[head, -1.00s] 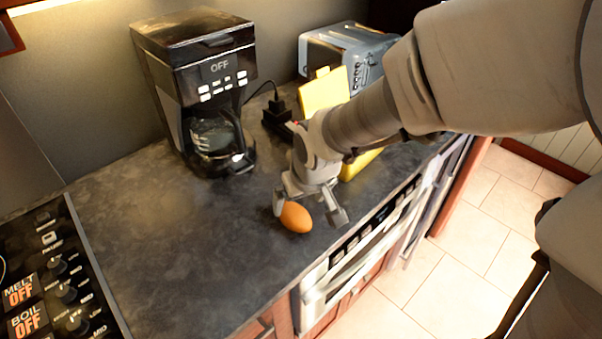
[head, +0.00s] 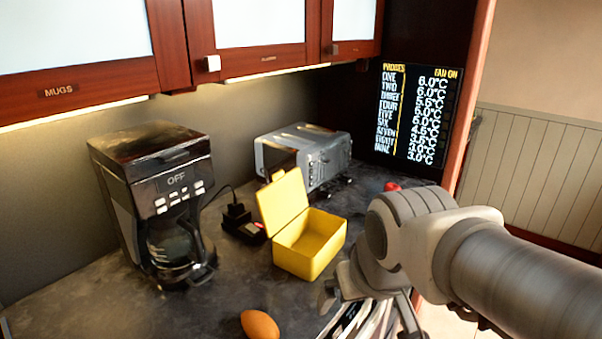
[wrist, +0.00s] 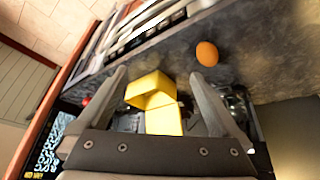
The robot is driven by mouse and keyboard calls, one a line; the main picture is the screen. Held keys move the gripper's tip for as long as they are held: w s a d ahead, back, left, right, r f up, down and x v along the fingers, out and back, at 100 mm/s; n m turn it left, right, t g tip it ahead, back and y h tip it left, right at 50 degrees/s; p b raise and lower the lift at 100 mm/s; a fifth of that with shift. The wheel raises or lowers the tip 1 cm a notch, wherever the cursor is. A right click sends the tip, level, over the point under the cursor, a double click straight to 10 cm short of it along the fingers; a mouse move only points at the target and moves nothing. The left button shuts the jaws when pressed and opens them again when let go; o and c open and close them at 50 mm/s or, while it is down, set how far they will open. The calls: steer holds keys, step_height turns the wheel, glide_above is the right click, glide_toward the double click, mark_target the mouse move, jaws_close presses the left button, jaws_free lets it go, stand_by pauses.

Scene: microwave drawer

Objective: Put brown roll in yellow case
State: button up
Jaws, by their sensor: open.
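The brown roll (head: 260,324), a smooth orange-brown egg shape, lies on the counter at the lower edge of the head view. It also shows in the wrist view (wrist: 207,53), beyond the fingertips and to the right. The yellow case (head: 322,262) stands on the counter behind the roll, its lid raised at the left and its visible interior empty. In the wrist view the case (wrist: 150,84) shows between the fingers. My gripper (head: 368,310) is open and empty at the counter's front edge, right of the roll and in front of the case, apart from both.
A black coffee maker (head: 160,205) stands at the left and a silver toaster (head: 312,155) behind the case. A small black device with a cable (head: 240,222) sits left of the case. A red object (head: 392,187) is at the far right. Counter between coffee maker and roll is clear.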

steer(key=s+d+r+m, duration=0.1)
steer(key=s+d, duration=0.3)
steer(key=s, duration=0.1)
steer(key=shift+r+m, duration=0.35)
steer(key=shift+m, duration=0.05)
stand_by(0.9)
